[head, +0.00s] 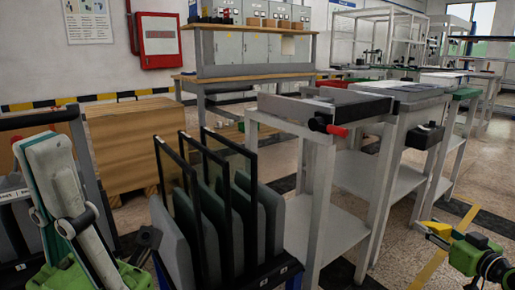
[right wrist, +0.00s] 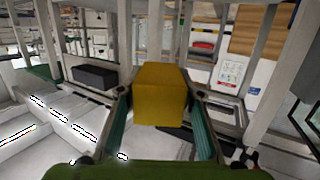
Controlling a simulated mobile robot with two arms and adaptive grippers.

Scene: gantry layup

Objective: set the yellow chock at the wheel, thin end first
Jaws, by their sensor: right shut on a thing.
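The yellow chock (right wrist: 160,95) is between the two teal finger pads of my right gripper (right wrist: 160,110) in the right wrist view, and the gripper is shut on it. A blocky face of the chock points at the camera; its thin end cannot be made out. In the head view my right gripper (head: 437,232) is low at the right edge, with yellow strips near it that I cannot clearly tell from floor marking. My left gripper (head: 45,150) stands up close at the left edge; whether its fingers are apart is unclear. I make out no wheel in either view.
A rack of dark upright panels (head: 225,215) stands front centre. A grey metal table (head: 325,110) with a red-handled part is right of it. A wooden crate (head: 135,140) and a workbench (head: 250,72) stand behind. Some speckled floor (head: 400,255) shows free at the lower right.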

